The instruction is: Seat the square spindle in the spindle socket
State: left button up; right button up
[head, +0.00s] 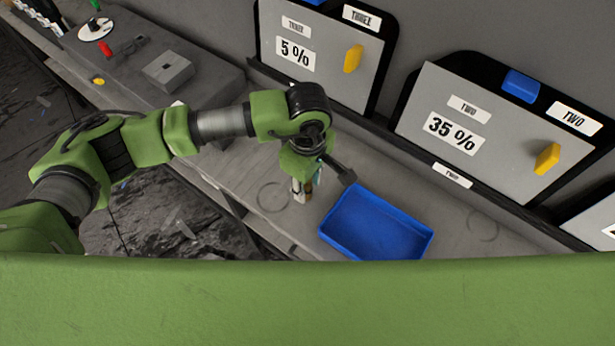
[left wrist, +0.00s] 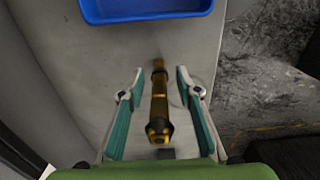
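My left gripper (head: 304,194) points down over the grey bench, just left of the blue tray, in the head view. In the left wrist view its two teal-lined fingers (left wrist: 160,75) are spread apart. A gold rod with dark bands and a dark end (left wrist: 159,105), which looks like the spindle, is between them with a gap on each side. I cannot tell if it stands or lies. A grey block with a dark recess (head: 168,71) on the dark bench section at upper left may be the spindle socket; I cannot be sure. My right gripper is not in view.
A blue tray (head: 343,240) sits right of the gripper and also shows in the left wrist view (left wrist: 150,18). Panels marked 5 % (head: 320,62) and 35 % (head: 500,110), with yellow handles, stand behind the bench. A red piece (head: 105,49) and a yellow disc (head: 98,82) are at upper left.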

pick_arm(q)
jog(key=shift+f, duration=0.4)
grip_shut()
